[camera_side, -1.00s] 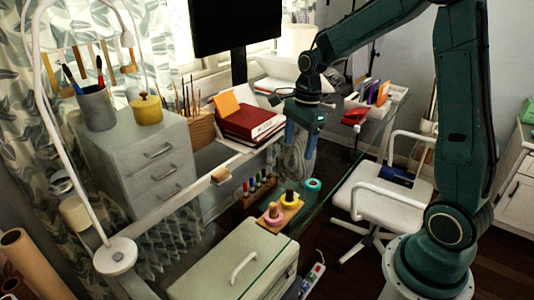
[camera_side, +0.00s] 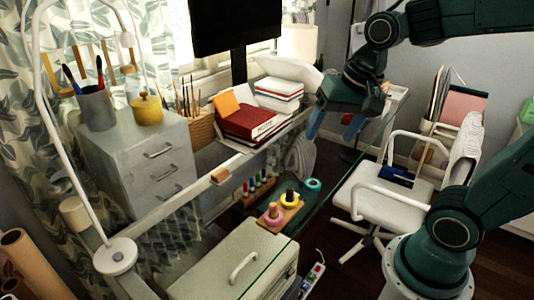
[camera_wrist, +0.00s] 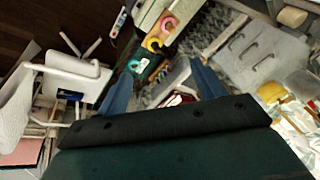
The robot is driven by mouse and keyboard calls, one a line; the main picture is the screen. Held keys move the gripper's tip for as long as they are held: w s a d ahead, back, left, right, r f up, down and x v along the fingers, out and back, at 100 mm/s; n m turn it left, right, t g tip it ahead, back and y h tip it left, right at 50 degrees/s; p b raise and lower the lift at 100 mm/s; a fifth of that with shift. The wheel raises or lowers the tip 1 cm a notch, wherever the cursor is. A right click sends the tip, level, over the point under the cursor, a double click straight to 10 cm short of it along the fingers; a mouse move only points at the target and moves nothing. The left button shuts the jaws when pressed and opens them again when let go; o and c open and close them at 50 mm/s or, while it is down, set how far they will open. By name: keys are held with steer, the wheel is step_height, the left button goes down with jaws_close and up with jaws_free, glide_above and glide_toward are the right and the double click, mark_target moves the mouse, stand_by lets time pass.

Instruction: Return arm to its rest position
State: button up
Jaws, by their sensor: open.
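My gripper (camera_side: 331,130) hangs at the upper right of centre in the side view, above the glass desk's right part and the white chair. Its two blue fingers are spread apart with nothing between them. In the wrist view the fingers (camera_wrist: 160,70) also stand apart and empty. My arm is folded back and reaches in from the right edge of the side view. Part of it lies outside the picture.
Below are a wooden board with pink and yellow rings (camera_side: 279,211), a teal ring (camera_side: 313,184) and several small bottles. A red book (camera_side: 249,121) lies on the desk near a black monitor (camera_side: 235,25). A white chair (camera_side: 398,184) stands at right.

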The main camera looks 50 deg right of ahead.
steer(key=s+a+n+t, duration=0.2)
steer(key=s+n, duration=0.5)
steer(key=n, duration=0.1)
steer(key=shift+s+r, duration=0.35)
steer(key=shift+r, duration=0.1)
